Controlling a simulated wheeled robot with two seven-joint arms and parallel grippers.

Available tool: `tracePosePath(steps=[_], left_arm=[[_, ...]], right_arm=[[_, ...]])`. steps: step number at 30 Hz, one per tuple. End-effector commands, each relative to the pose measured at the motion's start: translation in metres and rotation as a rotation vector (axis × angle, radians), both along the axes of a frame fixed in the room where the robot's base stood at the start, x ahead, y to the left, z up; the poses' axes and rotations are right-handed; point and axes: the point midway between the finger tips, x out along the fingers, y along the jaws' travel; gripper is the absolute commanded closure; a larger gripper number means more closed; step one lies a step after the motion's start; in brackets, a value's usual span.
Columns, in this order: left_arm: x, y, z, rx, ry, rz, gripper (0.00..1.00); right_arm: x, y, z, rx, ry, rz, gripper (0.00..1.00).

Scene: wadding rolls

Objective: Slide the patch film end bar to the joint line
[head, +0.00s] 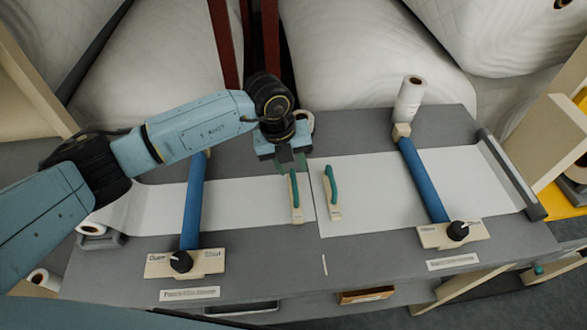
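Two pale end bars with green handles lie near the middle of the grey table: a left bar (296,212) and a right bar (335,211). The left one sits near the end of the left white film (262,197), the right one on the near-left part of the right white sheet (385,190). I cannot tell from the small labels which is the patch film. A narrow gap runs between the sheets, with a short white mark (324,265) in front of it. My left gripper (290,162) points down just behind the left bar's handle; its finger opening and any contact are unclear. My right gripper is out of view.
Blue bars (194,200) and (424,180) with black knobs cross the left and right sheets. A white roll (409,98) stands at the back right. Large quilted white rolls (370,50) fill the space behind the table. The table's front middle is mostly clear.

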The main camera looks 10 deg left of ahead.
Motion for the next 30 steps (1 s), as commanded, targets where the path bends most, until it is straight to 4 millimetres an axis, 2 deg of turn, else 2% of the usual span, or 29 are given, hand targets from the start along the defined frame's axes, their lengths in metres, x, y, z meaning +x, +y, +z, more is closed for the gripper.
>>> tracePosePath(steps=[6, 13, 19, 30], left_arm=[[-0.001, 0.010, 0.051, -0.001, -0.007, 0.000, 0.66], [-0.003, 0.017, 0.090, -0.002, -0.005, 0.001, 0.66], [-0.005, 0.019, 0.102, -0.002, -0.001, 0.000, 0.66], [-0.005, 0.019, 0.103, -0.002, -0.001, 0.000, 0.66]], right_arm=[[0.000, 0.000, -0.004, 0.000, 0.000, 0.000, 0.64], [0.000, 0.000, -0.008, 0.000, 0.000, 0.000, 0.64], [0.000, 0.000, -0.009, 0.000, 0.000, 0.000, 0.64], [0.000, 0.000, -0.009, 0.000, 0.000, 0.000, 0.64]])
